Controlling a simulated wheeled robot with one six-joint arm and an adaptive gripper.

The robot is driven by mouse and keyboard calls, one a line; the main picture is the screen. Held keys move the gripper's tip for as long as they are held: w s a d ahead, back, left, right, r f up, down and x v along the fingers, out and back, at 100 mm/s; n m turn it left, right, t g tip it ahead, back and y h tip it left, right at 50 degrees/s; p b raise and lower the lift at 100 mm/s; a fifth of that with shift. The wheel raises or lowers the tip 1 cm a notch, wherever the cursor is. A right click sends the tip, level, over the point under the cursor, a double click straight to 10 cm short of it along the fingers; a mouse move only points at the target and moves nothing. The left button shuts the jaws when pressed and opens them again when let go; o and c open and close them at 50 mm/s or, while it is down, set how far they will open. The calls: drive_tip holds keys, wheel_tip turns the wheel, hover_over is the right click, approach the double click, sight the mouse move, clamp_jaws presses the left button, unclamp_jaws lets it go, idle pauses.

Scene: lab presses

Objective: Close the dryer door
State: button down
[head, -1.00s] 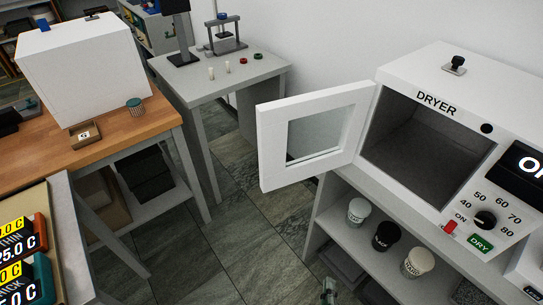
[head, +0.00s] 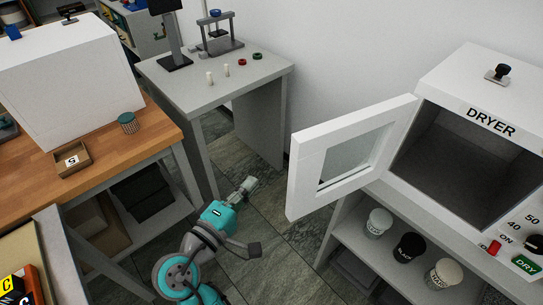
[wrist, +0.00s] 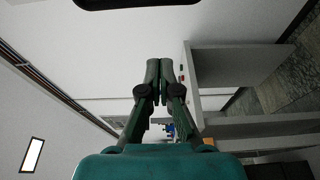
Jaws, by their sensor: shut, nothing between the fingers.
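The dryer (head: 470,95) is a white box at the right in the head view, with its dark chamber facing out. Its door (head: 306,175), a white frame with a glass window, stands wide open, swung out to the left of the chamber. My gripper (head: 251,183) is left of the door and apart from it, over the floor gap between the tables. It is shut and empty. In the wrist view my gripper (wrist: 159,62) shows its two fingers together, with a pale wall beyond. The door cannot be made out in the wrist view.
Several cups, one a black cup (head: 409,247), stand on the shelf below the dryer. A grey table (head: 220,90) with a small press stands at the back. A wooden bench (head: 100,165) with a white box is at the left. Tiled floor lies between.

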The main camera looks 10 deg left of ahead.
drive_tip(key=x, duration=1)
drive_tip(key=shift+s+d+r, duration=0.2)
drive_tip(key=shift+s+d, duration=0.4)
drive_tip(key=shift+s, duration=0.05)
drive_tip(key=shift+s+d+r, duration=0.2)
drive_tip(key=shift+s+d, duration=0.4)
drive_tip(key=shift+s, duration=0.1)
